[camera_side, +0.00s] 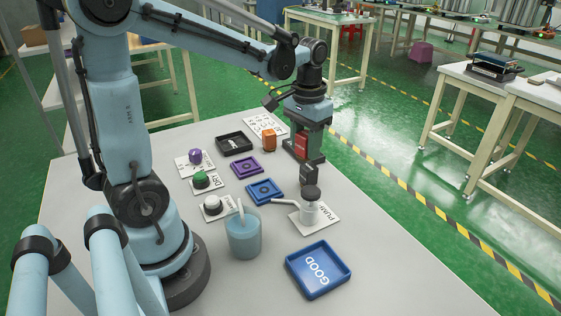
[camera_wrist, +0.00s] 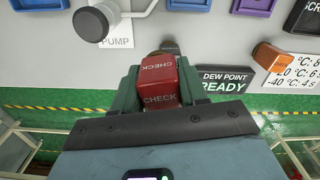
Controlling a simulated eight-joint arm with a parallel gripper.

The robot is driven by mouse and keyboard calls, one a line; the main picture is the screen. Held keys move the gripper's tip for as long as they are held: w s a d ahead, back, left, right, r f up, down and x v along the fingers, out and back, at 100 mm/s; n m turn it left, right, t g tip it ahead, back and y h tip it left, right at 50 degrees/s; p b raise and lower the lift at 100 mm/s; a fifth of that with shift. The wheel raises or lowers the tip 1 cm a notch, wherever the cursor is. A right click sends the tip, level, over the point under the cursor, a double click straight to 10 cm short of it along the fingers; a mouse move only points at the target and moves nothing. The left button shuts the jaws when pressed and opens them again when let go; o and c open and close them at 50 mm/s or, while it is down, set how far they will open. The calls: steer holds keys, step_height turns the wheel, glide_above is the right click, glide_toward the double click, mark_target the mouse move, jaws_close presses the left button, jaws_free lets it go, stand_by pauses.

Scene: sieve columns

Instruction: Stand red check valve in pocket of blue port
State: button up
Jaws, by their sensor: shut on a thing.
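The red check valve (camera_side: 302,145) is held in my gripper (camera_side: 306,154), above the right side of the table behind the pump. In the wrist view the red valve (camera_wrist: 160,82), marked CHECK, sits between the grey-green fingers of my gripper (camera_wrist: 158,92). A dark part shows just beyond it; I cannot tell whether it belongs to the valve. The blue port (camera_side: 264,191) is a small square tray with a raised ring, lying mid-table, left of and apart from the gripper. Only an edge of the blue port (camera_wrist: 192,5) shows in the wrist view.
A blue cup (camera_side: 243,236) is in front of the port. A purple port (camera_side: 247,166), black tray (camera_side: 234,143) and orange block (camera_side: 269,140) lie behind. A READY sign (camera_wrist: 222,82) is beside the gripper.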

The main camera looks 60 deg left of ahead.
steer(key=n, duration=0.2)
steer(key=s+n, duration=0.1)
steer(key=shift+a+f+n, duration=0.1)
steer(key=shift+a+n, duration=0.3)
steer(key=s+n, duration=0.1)
steer(key=n, duration=2.9)
glide_above(264, 190)
step_height(264, 190, down, 2)
steer(key=shift+f, duration=3.75)
steer(key=shift+f, duration=0.1)
